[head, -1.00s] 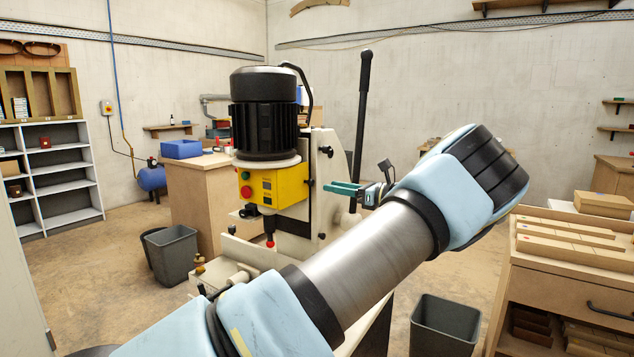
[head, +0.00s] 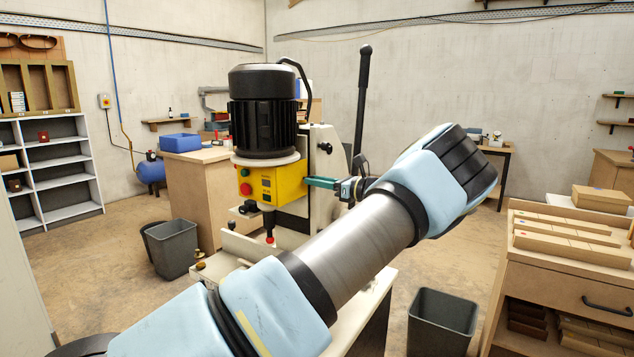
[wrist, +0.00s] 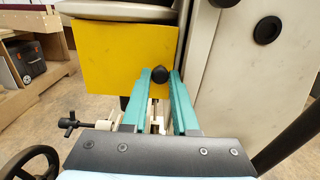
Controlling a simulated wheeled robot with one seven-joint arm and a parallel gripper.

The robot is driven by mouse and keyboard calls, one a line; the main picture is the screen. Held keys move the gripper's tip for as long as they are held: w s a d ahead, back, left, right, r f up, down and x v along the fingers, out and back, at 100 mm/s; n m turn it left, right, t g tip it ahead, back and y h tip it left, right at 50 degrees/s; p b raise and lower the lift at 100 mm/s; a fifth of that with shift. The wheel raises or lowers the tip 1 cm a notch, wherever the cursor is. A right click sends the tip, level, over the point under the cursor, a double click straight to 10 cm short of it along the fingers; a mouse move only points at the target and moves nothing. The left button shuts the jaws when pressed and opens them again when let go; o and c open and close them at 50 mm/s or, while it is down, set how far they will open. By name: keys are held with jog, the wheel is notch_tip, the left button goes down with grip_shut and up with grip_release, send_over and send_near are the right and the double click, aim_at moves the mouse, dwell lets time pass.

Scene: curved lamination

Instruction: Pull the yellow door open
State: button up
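The yellow door (wrist: 112,65) is a flat yellow panel with a round black knob (wrist: 160,74) near its right edge. In the head view it is the right side of the yellow control box (head: 268,186) under the black motor, and it looks closed. My gripper (head: 308,182) reaches it from the right. In the wrist view the two teal fingers of my gripper (wrist: 160,78) are apart, with the knob between their tips. A narrow gap seems to show on each side of the knob. I cannot tell whether the tips touch the panel.
A pale machine column (wrist: 228,70) stands right beside the door, close to the fingers. A black lever (head: 363,100) rises behind my arm. A grey bin (head: 442,318) and a wooden workbench (head: 560,285) stand at the right.

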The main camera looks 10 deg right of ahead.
grip_shut()
jog(key=shift+s+d, duration=0.1)
jog(key=shift+d, duration=0.05)
dwell(1.0)
